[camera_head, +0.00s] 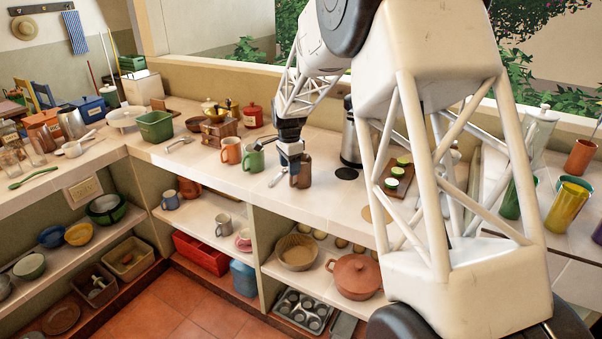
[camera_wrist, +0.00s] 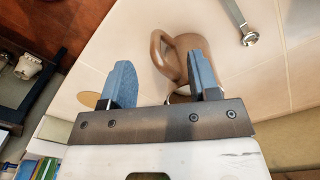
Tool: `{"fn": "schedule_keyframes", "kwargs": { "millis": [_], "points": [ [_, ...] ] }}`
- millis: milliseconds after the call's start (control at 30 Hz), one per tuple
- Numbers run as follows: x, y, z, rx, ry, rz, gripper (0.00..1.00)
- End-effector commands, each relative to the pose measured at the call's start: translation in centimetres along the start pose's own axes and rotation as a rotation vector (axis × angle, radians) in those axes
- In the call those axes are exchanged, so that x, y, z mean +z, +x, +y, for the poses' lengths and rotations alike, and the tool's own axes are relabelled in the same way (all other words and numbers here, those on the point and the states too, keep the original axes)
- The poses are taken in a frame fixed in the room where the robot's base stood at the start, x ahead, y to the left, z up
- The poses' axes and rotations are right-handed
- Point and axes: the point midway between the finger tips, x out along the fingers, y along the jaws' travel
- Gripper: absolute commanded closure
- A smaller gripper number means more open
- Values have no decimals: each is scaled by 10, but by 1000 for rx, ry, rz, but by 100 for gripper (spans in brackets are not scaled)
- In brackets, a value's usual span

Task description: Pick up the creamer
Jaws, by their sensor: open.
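A brown handled vessel (camera_head: 302,174), seemingly the creamer, stands upright on the counter. My gripper (camera_head: 289,159) is at its upper left side in the head view, and a finger partly hides it. In the wrist view, the brown vessel (camera_wrist: 182,42) lies ahead of my gripper (camera_wrist: 161,65). Its looped handle shows between the two blue fingers, close to the right one, and its body is partly behind that finger. The fingers are apart. I cannot tell whether one touches the vessel.
A green mug (camera_head: 254,158) and an orange mug (camera_head: 231,150) stand to the left. A metal utensil (camera_head: 277,177) lies nearby on the counter. A dark steel canister (camera_head: 350,135) and a board with green slices (camera_head: 398,178) are to the right. The counter's front edge is close.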

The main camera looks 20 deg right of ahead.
Motion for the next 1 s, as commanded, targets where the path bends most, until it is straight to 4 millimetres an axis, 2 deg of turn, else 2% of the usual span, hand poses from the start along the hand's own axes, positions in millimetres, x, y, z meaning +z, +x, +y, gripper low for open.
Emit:
{"fn": "schedule_keyframes", "kwargs": {
  "millis": [200, 400, 1000],
  "points": [
    [1, 25, 0, 2, 0, 0, 44],
    [0, 40, 0, 0, 0, 0, 44],
    [0, 42, 0, 0, 0, 0, 46]
  ]
}}
